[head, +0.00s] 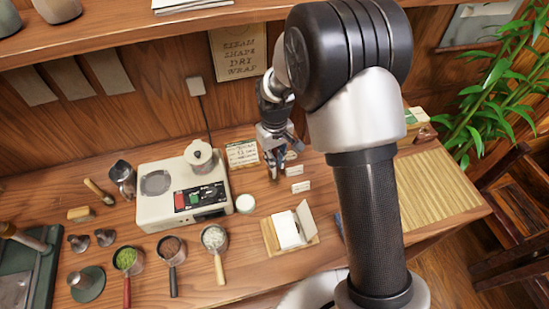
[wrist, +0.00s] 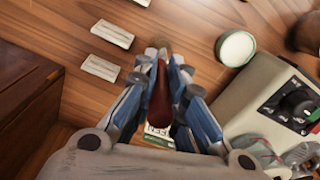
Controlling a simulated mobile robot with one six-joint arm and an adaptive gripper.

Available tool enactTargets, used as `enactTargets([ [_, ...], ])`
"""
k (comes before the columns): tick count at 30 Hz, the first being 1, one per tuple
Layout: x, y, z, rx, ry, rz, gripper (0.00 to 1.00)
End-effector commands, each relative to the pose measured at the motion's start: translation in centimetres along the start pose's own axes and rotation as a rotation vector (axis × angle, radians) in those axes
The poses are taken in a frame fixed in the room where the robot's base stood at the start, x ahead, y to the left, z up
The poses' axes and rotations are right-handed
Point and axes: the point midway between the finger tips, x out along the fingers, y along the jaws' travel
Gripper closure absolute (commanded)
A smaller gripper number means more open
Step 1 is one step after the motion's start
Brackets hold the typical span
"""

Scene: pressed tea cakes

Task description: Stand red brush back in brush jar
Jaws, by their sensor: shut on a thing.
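My gripper (wrist: 160,72) is shut on the red brush (wrist: 160,95), whose dark red handle lies between the fingers in the wrist view. A tan rounded end shows just past the fingertips. In the head view my gripper (head: 273,172) is over the back of the table, right of the white machine; the brush cannot be made out there. I cannot identify the brush jar for sure. A dark glassy vessel (head: 122,178) stands left of the machine, but I cannot tell whether it is that jar. My arm hides part of the table.
The white machine (head: 160,212) carries a lidded pot (head: 199,157). A small round white-topped container (head: 246,203) and small cards (head: 300,186) are near my gripper. Several long-handled scoops lie in front; a slatted mat (head: 440,185) is at right.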

Motion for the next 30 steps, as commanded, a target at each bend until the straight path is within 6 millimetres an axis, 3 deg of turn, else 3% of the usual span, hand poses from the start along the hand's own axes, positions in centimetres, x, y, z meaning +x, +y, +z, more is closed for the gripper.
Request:
enactTargets([
  [30,2.1,0.0,0.0,0.0,0.0,0.0,1.0],
])
